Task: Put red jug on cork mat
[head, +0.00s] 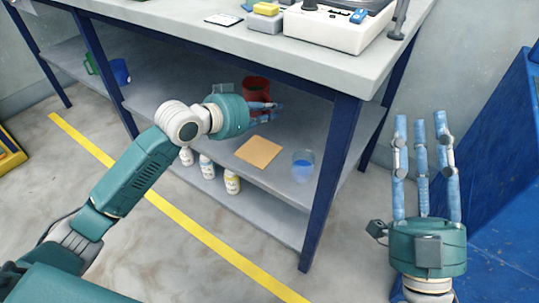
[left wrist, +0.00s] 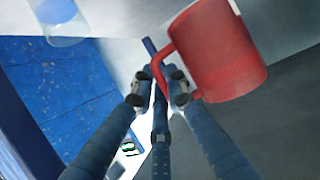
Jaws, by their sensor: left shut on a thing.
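The red jug (head: 256,88) is at the lower shelf level under the workbench, behind my left gripper (head: 268,107). In the left wrist view my left gripper (left wrist: 162,85) is shut on the handle of the jug (left wrist: 225,52). The jug looks tilted there; whether its base touches the shelf is not clear. The cork mat (head: 259,151) is a bare tan square on the shelf, nearer the front edge and below the jug in the head view. My right gripper (head: 424,130) is outside the bench at the right, its fingers apart, pointing up and empty.
A clear cup with blue content (head: 303,166) stands right of the mat; it also shows in the left wrist view (left wrist: 64,22). Several white bottles (head: 207,166) stand on the bottom shelf. A blue bench leg (head: 331,185) is at the right. A blue mug (head: 121,72) sits far left.

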